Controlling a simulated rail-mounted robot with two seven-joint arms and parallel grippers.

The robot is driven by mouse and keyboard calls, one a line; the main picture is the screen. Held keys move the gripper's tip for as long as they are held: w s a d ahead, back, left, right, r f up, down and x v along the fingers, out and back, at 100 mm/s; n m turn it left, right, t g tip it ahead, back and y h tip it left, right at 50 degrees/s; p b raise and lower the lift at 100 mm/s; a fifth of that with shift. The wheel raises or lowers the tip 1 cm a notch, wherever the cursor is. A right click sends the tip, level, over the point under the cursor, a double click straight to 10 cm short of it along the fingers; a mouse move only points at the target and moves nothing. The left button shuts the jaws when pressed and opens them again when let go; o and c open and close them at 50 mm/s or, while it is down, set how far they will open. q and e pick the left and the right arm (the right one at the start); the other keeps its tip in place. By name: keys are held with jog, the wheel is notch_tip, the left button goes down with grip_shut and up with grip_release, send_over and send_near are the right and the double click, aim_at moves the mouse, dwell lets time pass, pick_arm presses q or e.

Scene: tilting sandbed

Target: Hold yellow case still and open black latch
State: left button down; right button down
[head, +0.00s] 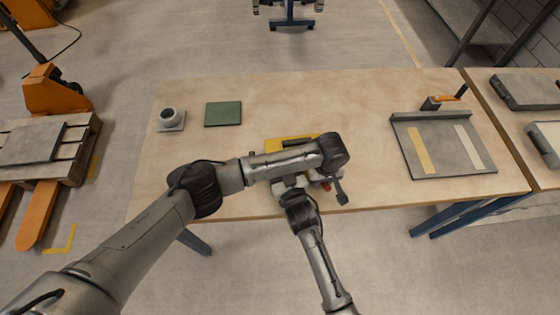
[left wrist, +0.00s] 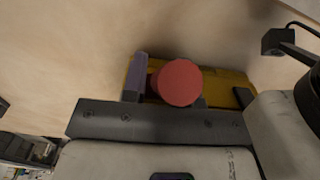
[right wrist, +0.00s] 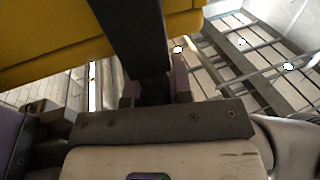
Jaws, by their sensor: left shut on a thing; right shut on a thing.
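The yellow case (head: 290,142) is on the table near its front edge, mostly hidden under my left arm in the head view. The left wrist view shows part of the case (left wrist: 225,84) behind a round red knob (left wrist: 180,83). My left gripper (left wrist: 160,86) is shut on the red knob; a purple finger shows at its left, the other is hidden. In the right wrist view the case (right wrist: 60,40) is at upper left. The black latch (right wrist: 135,40) runs down as a dark bar between the purple fingers of my right gripper (right wrist: 155,90), which is shut on it.
A grey cup on a base (head: 170,118) and a green mat (head: 223,114) lie at the back left. The middle back of the table is clear. My arms are close together.

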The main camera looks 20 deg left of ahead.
jog(key=shift+s+d, duration=0.1)
jog(key=shift+s, duration=0.1)
jog(key=c, duration=1)
grip_release()
jog(key=shift+d, duration=0.1)
jog(key=v, duration=1.2)
jog(key=shift+f, duration=0.25)
